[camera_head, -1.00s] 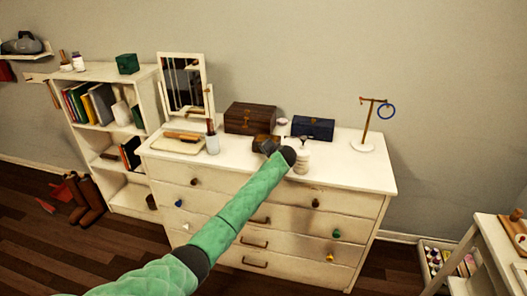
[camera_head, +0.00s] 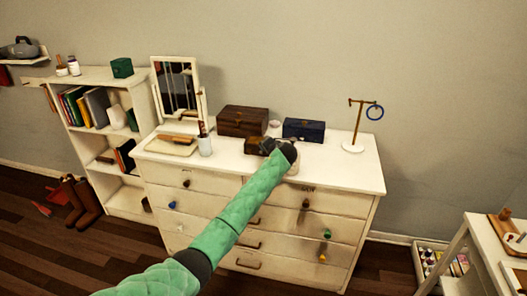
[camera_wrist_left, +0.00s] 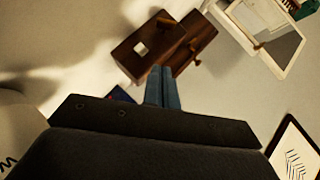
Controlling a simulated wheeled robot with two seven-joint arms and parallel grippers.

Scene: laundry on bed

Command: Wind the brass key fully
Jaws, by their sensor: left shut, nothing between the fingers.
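My left gripper (camera_head: 268,146) is over the top of the white dresser, at a small brown box (camera_head: 253,146) that it partly hides. In the left wrist view its two fingers (camera_wrist_left: 162,82) are shut together with nothing between them, pointing at brown wooden boxes. A small brass-coloured piece (camera_wrist_left: 193,46) sticks out beside the boxes there; it may be the brass key, but I cannot tell for sure. The fingertips look apart from it. No key can be made out in the head view. My right gripper is not in view.
A larger brown chest (camera_head: 243,120) and a blue box (camera_head: 304,130) stand behind on the dresser (camera_head: 345,178). My forearm mostly hides a white jar.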

